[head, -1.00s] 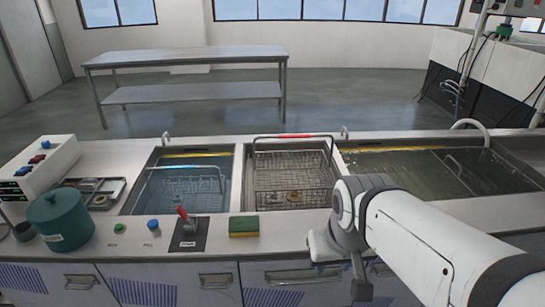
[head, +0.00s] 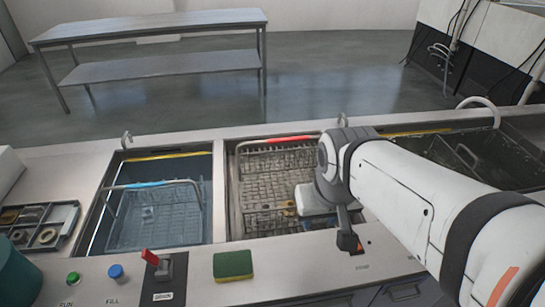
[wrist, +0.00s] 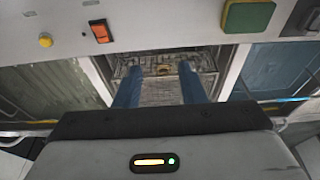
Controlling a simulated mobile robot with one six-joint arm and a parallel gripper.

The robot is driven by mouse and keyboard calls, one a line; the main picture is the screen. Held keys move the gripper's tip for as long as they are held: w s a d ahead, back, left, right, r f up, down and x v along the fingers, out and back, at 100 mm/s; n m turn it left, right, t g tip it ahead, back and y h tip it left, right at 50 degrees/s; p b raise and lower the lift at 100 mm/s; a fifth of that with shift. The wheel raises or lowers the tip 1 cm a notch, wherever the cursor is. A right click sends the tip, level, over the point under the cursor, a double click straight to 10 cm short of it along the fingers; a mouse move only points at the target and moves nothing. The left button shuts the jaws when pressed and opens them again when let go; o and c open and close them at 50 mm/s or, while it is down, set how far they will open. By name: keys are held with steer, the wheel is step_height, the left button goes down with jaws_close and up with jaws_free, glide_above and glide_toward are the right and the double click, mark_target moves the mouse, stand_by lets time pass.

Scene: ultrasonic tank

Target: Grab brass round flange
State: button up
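The brass round flange (wrist: 163,70) shows in the wrist view as a small brass-coloured piece on the wire mesh of a basket. In the head view a bit of brass (head: 289,208) shows in the middle basket, just left of my white wrist, and is partly hidden. My gripper (wrist: 158,84) has two blue fingers spread apart, with nothing held between them. The flange appears beyond the fingertips, within the gap between them. In the head view my wrist is over the right part of the middle basket (head: 250,163), and the fingers are largely hidden.
A left tank (head: 112,205) holds a blue-handled basket, and a dark water tank lies at right. The middle basket has a raised red handle (head: 290,139). A green sponge (head: 233,265), a red-handled drain lever (head: 150,257) and buttons are on the front ledge. A parts tray (head: 68,215) stands at left.

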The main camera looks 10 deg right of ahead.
steer(key=shift+o, duration=1.4)
steer(key=shift+w, duration=0.3)
steer(key=o, duration=0.4)
steer(key=shift+m+g, duration=0.4)
steer(key=shift+m, duration=0.1)
steer(key=w, duration=0.1)
steer(key=w+p, duration=0.1)
steer(key=w, duration=0.3)
steer(key=shift+d+f, duration=0.15)
steer(key=shift+d, duration=0.2)
steer(key=shift+o, duration=0.3)
steer(key=w+f+m+p, duration=0.1)
steer(key=w+f, duration=0.1)
steer(key=w, duration=0.5)
steer(key=shift+w+f+g+p, duration=0.15)
steer(key=shift+f+g+p, duration=0.15)
steer(key=shift+f+g, duration=0.1)
steer(key=m+g+p, duration=0.1)
steer(key=m+p, duration=0.1)
steer(key=m, duration=0.1)
glide_above(291, 204)
step_height(291, 204, down, 12)
steer(key=shift+f, duration=0.15)
steer(key=shift+w+f+p, duration=0.2)
steer(key=shift+f+p, duration=0.1)
steer(key=shift+f, duration=0.4)
steer(key=shift+s+f+p, duration=0.15)
steer(key=shift+f+p, duration=0.85)
steer(key=shift+f, duration=2.75)
